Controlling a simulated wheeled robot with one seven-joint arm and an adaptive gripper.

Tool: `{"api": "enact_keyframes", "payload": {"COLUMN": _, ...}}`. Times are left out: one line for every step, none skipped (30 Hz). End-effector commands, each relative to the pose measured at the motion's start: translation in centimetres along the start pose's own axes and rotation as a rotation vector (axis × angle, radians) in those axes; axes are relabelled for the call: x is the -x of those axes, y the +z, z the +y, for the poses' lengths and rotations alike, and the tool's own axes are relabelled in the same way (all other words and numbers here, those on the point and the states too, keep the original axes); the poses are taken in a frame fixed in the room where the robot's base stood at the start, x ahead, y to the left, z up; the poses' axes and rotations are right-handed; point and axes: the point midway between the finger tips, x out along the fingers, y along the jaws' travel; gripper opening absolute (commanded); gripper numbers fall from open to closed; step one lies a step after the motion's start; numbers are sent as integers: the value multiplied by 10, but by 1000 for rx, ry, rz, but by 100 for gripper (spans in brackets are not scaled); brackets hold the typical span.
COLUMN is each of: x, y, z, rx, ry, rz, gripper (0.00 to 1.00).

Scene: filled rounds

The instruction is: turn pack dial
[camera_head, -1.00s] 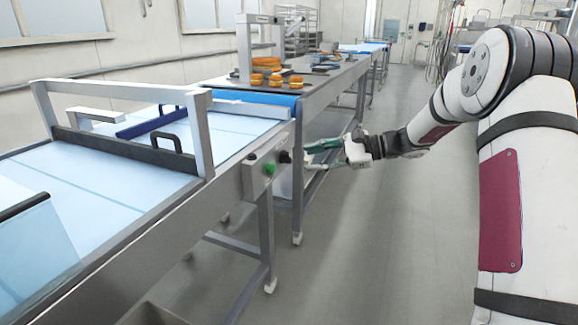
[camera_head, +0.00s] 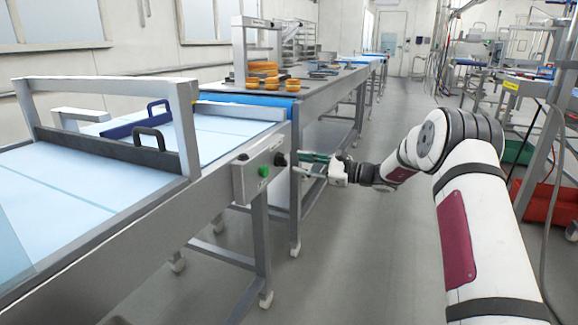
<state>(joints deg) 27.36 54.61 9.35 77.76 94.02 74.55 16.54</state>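A grey control box (camera_head: 257,174) is fixed to the end of the near conveyor's side rail. It carries a green button (camera_head: 263,171), a black dial (camera_head: 280,159) at its right end and a small dark knob (camera_head: 243,157) at upper left. I cannot read any labels, so which one is the pack dial is not marked. My gripper (camera_head: 299,163) is just right of the black dial, its fingers pointing left at it. The two greenish fingers are spread apart with nothing seen between them. The tips look close to the dial; I cannot tell whether they touch it.
The near conveyor (camera_head: 70,185) with its metal frame fills the left. A second table (camera_head: 325,88) behind holds orange rounds (camera_head: 262,70). Grey floor lies open below my arm. Red crates (camera_head: 545,200) and a rack stand at the right.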

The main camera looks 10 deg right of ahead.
Motion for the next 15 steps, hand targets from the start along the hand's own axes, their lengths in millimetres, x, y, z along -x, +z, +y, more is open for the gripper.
{"api": "enact_keyframes", "payload": {"x": -11, "y": -1, "z": 1, "rx": 2, "ry": 2, "rz": -2, "gripper": 33}}
{"api": "enact_keyframes", "payload": {"x": -16, "y": -1, "z": 1, "rx": 2, "ry": 2, "rz": -1, "gripper": 33}}
{"api": "enact_keyframes", "payload": {"x": -22, "y": -1, "z": 1, "rx": 2, "ry": 2, "rz": -1, "gripper": 33}}
{"api": "enact_keyframes", "payload": {"x": -26, "y": -1, "z": 1, "rx": 2, "ry": 2, "rz": -1, "gripper": 33}}
{"api": "enact_keyframes", "payload": {"x": -31, "y": -1, "z": 1, "rx": 2, "ry": 2, "rz": -1, "gripper": 33}}
{"api": "enact_keyframes", "payload": {"x": -35, "y": -1, "z": 1, "rx": 1, "ry": 2, "rz": -1, "gripper": 33}}
{"api": "enact_keyframes", "payload": {"x": -38, "y": -1, "z": 1, "rx": 1, "ry": 1, "rz": -1, "gripper": 33}}
{"api": "enact_keyframes", "payload": {"x": -41, "y": -1, "z": 0, "rx": 0, "ry": 0, "rz": 0, "gripper": 33}}
{"api": "enact_keyframes", "payload": {"x": -44, "y": -1, "z": 0, "rx": 1, "ry": 0, "rz": 0, "gripper": 33}}
{"api": "enact_keyframes", "payload": {"x": -46, "y": -1, "z": 0, "rx": 1, "ry": 0, "rz": 0, "gripper": 33}}
{"api": "enact_keyframes", "payload": {"x": -48, "y": -1, "z": 0, "rx": 1, "ry": 0, "rz": 0, "gripper": 33}}
{"api": "enact_keyframes", "payload": {"x": -49, "y": -1, "z": 0, "rx": 1, "ry": 0, "rz": 1, "gripper": 33}}
{"api": "enact_keyframes", "payload": {"x": -50, "y": 0, "z": 0, "rx": 1, "ry": 0, "rz": 1, "gripper": 33}}
{"api": "enact_keyframes", "payload": {"x": -50, "y": 0, "z": 0, "rx": 1, "ry": 0, "rz": 1, "gripper": 33}}
{"api": "enact_keyframes", "payload": {"x": -51, "y": 0, "z": 0, "rx": 1, "ry": 0, "rz": 1, "gripper": 33}}
